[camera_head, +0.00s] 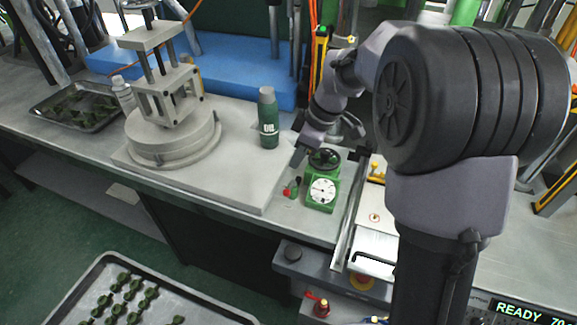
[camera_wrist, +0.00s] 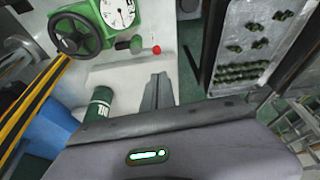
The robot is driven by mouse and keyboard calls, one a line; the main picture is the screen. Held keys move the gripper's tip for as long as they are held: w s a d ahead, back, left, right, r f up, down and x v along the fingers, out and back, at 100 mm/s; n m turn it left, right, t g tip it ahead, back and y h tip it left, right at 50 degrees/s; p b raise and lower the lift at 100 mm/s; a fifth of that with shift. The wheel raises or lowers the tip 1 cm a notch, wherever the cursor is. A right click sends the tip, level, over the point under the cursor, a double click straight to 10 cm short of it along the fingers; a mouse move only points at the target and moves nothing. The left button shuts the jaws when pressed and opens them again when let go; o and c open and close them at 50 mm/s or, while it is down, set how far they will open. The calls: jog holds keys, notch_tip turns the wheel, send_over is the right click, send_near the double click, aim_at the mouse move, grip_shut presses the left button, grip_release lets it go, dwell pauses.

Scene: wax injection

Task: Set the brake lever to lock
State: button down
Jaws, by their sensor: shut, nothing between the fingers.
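A small lever with a red knob (camera_head: 287,192) sticks out of the left side of a green device (camera_head: 322,192) with a white round dial and a black handwheel. The same red knob (camera_wrist: 156,50) and the green device (camera_wrist: 118,30) show in the wrist view. I take this to be the brake lever; no lock mark is readable. My gripper (camera_head: 297,160) is shut and empty, pointing down a little behind the red knob. In the wrist view the closed fingers (camera_wrist: 158,90) point toward the knob, apart from it.
A green bottle (camera_head: 268,118) stands on the grey plate behind my gripper. A clamp fixture on a round base (camera_head: 175,140) stands to the left. A tray of green parts (camera_head: 185,295) is at the front. A red-topped valve (camera_head: 321,306) sits lower on the machine.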

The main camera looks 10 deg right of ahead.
jog(key=shift+p+v, duration=0.55)
jog(key=shift+v, duration=1.85)
jog(key=s+a+r+m+t, duration=0.1)
jog(key=s+a+r+m, duration=0.1)
jog(key=s+m, duration=0.15)
jog(key=s+a+r+m+h+b, duration=0.1)
jog(key=s+r+m, duration=0.1)
jog(key=s, duration=0.3)
jog(key=s+a+r+m+t, duration=0.1)
jog(key=s+a+r+m, duration=0.15)
jog(key=s, duration=0.25)
jog(key=s+f+m+t, duration=0.1)
jog(key=s+f+m, duration=0.2)
jog(key=s+m, duration=0.5)
jog(key=s, duration=0.3)
jog(key=shift+s+a+t+b, duration=0.25)
jog(key=shift+a+t+b, duration=0.05)
jog(key=shift+t+b, duration=0.1)
jog(key=shift+f, duration=0.1)
